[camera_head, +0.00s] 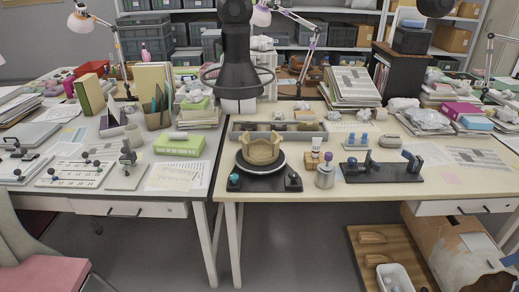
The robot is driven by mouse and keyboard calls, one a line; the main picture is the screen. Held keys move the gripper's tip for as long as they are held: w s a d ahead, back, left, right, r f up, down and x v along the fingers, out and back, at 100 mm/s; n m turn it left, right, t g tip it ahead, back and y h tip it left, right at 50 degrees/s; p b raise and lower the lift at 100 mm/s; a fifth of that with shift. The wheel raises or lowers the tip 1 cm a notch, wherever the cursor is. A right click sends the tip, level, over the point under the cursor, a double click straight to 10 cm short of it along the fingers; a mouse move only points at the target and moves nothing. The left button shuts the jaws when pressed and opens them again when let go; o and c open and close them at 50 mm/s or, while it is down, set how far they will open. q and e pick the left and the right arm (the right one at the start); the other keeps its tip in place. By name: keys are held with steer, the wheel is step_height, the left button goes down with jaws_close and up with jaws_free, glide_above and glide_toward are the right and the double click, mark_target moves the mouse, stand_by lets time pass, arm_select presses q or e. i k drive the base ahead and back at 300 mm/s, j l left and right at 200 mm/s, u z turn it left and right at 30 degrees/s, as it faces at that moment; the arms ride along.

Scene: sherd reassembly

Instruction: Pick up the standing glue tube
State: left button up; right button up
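Neither gripper shows in the head view. No thing here can be told for certain as the glue tube. A small upright pale piece with an orange-brown lower part (316,150) stands right of the turntable, and may be it. Just in front of it is a grey cylindrical jar (325,177) with a purple-topped piece at its top. Two small blue-topped pieces (364,139) stand further right. A partly built tan vessel (261,150) with a jagged rim sits on the dark round turntable (262,168).
A black stand with blue clamps (380,172) lies right of the jar. A long grey tray with sherds (305,133) lies behind the turntable. A tall black shape with a ring (238,70) rises behind it. Papers and lamps crowd the back; the table's (390,197) front strip is bare.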

mark_target(316, 144)
steer(key=i+l+u, duration=0.25)
steer(key=l+u, duration=0.3)
steer(key=i+l+u, duration=0.25)
steer(key=l, duration=0.2)
steer(key=l+u, duration=0.25)
steer(key=k+l, duration=0.05)
steer(key=l, duration=0.05)
